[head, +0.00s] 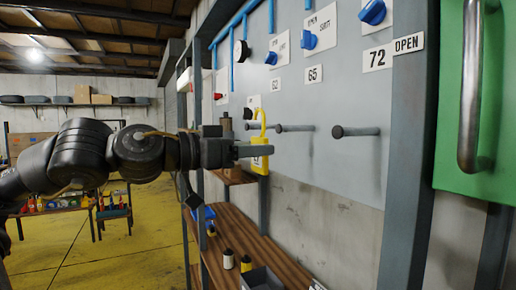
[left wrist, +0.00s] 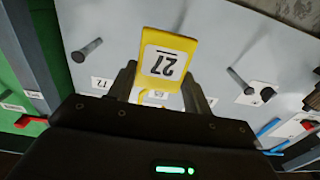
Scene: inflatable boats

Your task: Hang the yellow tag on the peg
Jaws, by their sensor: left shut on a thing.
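The yellow tag (head: 261,165) has a loop at its top and hangs upright in my left gripper (head: 258,152), which is shut on its body. In the left wrist view, the tag (left wrist: 165,58) shows the number 27 upside down between the fingers of my left gripper (left wrist: 160,88). Dark pegs stick out of the grey panel: a near peg (head: 358,131) to the right of the tag, and another peg (head: 296,128) just beside its loop. Whether the loop touches a peg cannot be told. My right gripper is not in view.
The grey panel (head: 345,85) carries blue valve knobs (head: 309,40) and number plates. A green door (head: 490,110) with a metal handle stands at the right. Below is a wooden shelf (head: 285,258) with small bottles and a grey bin (head: 262,279).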

